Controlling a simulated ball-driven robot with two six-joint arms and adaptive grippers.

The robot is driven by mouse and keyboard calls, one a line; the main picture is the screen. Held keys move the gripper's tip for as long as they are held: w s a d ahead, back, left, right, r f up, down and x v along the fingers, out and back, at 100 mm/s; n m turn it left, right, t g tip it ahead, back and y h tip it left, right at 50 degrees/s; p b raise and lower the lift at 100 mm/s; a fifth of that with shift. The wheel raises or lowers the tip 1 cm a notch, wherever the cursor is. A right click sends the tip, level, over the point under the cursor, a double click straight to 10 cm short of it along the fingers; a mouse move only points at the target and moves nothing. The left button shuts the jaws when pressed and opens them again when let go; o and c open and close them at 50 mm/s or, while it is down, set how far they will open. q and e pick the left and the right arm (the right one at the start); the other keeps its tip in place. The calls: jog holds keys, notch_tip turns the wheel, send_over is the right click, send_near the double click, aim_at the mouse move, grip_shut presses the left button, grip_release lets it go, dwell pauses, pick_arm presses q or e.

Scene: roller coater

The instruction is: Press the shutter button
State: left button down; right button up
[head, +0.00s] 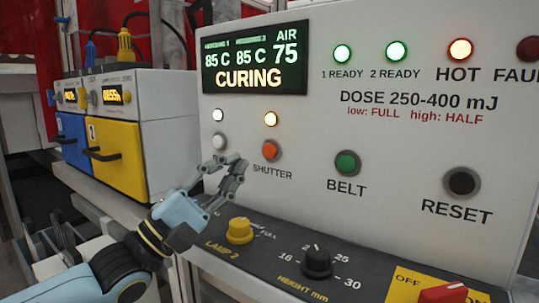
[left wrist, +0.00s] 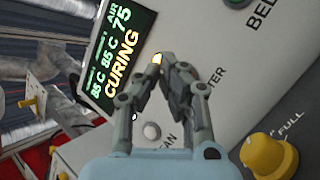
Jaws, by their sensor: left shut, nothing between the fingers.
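The shutter button (head: 268,149) is an orange round button on the pale control panel, above its SHUTTER label. In the left wrist view the closed fingers (left wrist: 167,60) cover part of the SHUTTER label, and I cannot make out the button. Contact cannot be told. My right gripper is not in view.
A white button (head: 219,142) sits left of the shutter button, close to the fingers. A green BELT button (head: 347,163) and a black RESET button (head: 462,182) are to the right. A yellow knob (head: 239,231) and black height knob (head: 316,262) stick out below. The display (head: 254,66) reads CURING.

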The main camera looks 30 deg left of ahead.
aim_at(270, 151)
pick_arm(q)
jog(key=w+b, duration=0.5)
jog(key=w, duration=0.2)
jog(key=shift+w+d+b, duration=0.25)
jog(key=shift+b, duration=0.1)
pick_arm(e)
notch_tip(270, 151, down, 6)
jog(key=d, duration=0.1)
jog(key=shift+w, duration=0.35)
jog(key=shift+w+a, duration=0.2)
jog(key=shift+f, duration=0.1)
pick_arm(q)
jog(key=shift+w, duration=0.45)
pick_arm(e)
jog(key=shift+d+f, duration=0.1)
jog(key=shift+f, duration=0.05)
